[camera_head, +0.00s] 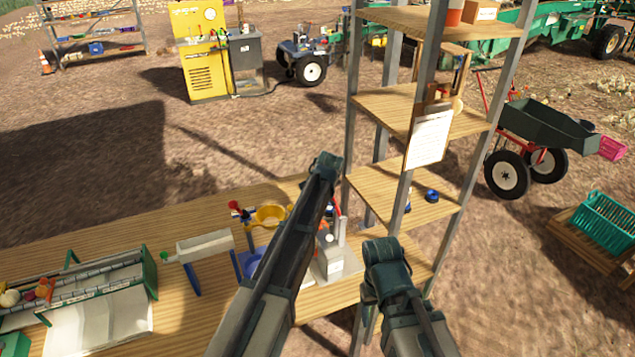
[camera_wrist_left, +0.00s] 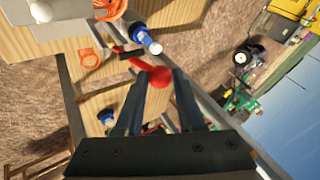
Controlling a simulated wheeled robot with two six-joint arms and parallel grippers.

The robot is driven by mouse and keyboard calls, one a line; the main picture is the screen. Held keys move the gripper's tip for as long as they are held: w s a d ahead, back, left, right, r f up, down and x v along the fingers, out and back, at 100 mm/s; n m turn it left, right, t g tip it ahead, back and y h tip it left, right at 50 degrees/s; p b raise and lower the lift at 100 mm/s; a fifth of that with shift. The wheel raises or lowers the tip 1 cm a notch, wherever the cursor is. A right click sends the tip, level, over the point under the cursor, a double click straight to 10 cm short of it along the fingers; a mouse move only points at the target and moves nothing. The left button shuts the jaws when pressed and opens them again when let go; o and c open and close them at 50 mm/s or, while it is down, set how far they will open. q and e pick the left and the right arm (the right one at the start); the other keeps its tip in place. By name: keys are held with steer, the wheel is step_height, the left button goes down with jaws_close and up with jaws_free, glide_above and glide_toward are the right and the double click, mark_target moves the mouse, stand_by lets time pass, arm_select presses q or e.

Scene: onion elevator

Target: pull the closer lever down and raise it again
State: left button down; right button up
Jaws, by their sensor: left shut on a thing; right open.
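In the head view the left fingers are hidden behind my arm. My right gripper (camera_head: 372,288) is empty, low beside the machine; its fingers are hard to make out, but it is open.
A wooden shelf rack (camera_head: 420,105) with grey posts stands close on the right. A green-edged sorting tray (camera_head: 100,310) fills the left table end.

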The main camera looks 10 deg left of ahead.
arm_select(q)
steer(key=shift+w+d+r+g+y+p, duration=0.2)
steer(key=shift+w+d+y, duration=0.15)
steer(key=shift+d, duration=0.25)
steer(key=shift+w+d+r+g+y+p, duration=0.1)
steer(key=shift+w+d+g+y+p, duration=0.2)
steer(key=shift+d, duration=0.3)
steer(key=c, duration=0.5)
jaws_free()
steer(key=shift+w+d+f+m, duration=0.1)
steer(key=shift+w+m, duration=0.1)
steer(key=shift+m, duration=0.1)
steer(key=shift+s+r, duration=0.1)
steer(key=shift+r, duration=0.1)
steer(key=p+v, duration=1.1)
steer(key=v, duration=0.2)
steer(key=shift+s+r, duration=0.15)
steer(key=shift+s, duration=0.1)
